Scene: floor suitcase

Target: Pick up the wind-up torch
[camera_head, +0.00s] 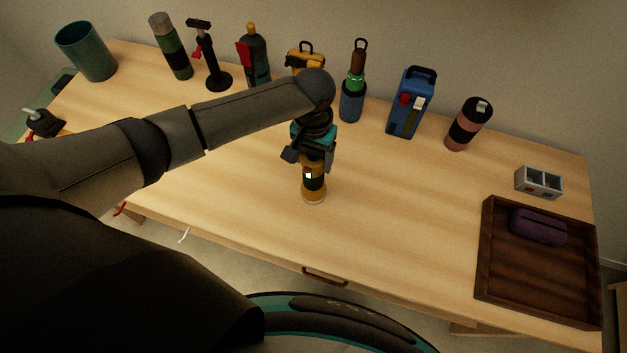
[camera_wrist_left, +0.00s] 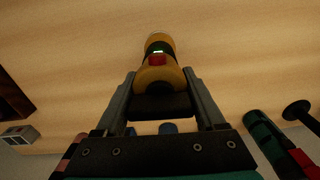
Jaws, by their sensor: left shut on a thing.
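A yellow and black torch with a red button, which I take for the wind-up torch (camera_head: 314,188), is upright at the middle of the table's front half. It also shows in the left wrist view (camera_wrist_left: 161,70), between the fingers. My left gripper (camera_head: 309,160) is shut on its upper part from above. The arm and wrist hide the torch's top in the head view. I cannot tell whether its base touches the table. My right gripper is in neither view.
Along the wooden table's (camera_head: 400,220) back edge stand a green cup (camera_head: 86,52), several bottle-like and lamp-like things, a blue case (camera_head: 410,103) and a pink-black cylinder (camera_head: 467,125). A dark tray (camera_head: 520,285) holding a purple case (camera_head: 538,226) is at right, near a grey holder (camera_head: 538,182). The table's middle right is clear.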

